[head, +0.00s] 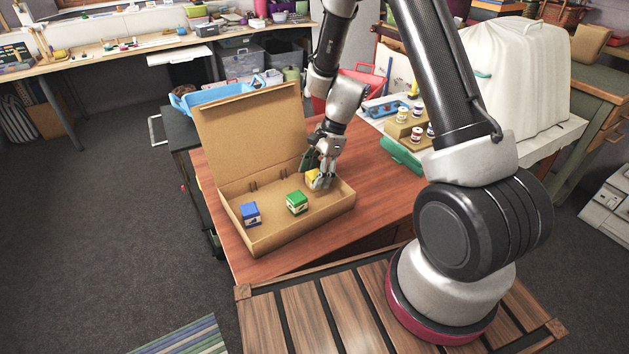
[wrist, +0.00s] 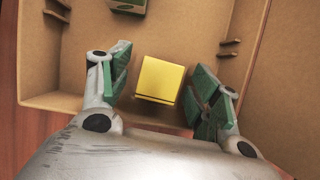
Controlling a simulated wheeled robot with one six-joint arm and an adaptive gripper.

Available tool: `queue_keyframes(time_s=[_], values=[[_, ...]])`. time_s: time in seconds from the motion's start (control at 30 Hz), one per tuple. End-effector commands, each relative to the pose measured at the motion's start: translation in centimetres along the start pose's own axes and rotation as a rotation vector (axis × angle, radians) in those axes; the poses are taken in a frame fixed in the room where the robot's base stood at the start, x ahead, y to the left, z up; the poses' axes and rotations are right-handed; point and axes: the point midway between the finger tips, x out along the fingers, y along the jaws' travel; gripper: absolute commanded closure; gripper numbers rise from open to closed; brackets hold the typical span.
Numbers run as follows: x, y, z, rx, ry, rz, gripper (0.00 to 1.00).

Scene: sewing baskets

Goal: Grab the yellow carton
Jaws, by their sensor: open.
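The yellow carton (head: 312,176) sits inside the open cardboard box (head: 270,236), near its right end; in the head view my gripper partly hides it. In the wrist view the yellow carton (wrist: 160,79) lies between my gripper's two green-padded fingers (wrist: 158,90). A gap shows on both sides of it. My gripper (head: 318,170) is open around the carton and reaches down into the box from above.
A green carton (head: 297,202) stands in the middle of the box and a blue carton (head: 250,213) at its left. The box's raised lid (head: 250,135) stands behind them. Small jars (head: 403,114) stand on the table to the right.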

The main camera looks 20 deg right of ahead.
Motion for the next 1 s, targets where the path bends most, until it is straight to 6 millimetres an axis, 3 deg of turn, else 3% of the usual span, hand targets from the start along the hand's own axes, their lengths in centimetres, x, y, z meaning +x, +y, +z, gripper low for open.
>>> queue_keyframes(time_s=[0.23,0.5,0.53,0.83,1.0], values=[[0.5,0.0,0.0,-0.001,0.000,0.000,0.38],[0.5,0.0,0.0,-0.001,0.000,0.000,0.85],[0.5,0.0,0.0,-0.001,0.000,0.000,0.87],[0.2,-0.1,0.1,-0.002,0.000,-0.001,0.87],[-2.3,-0.1,1.2,-0.005,0.001,-0.004,0.87]])
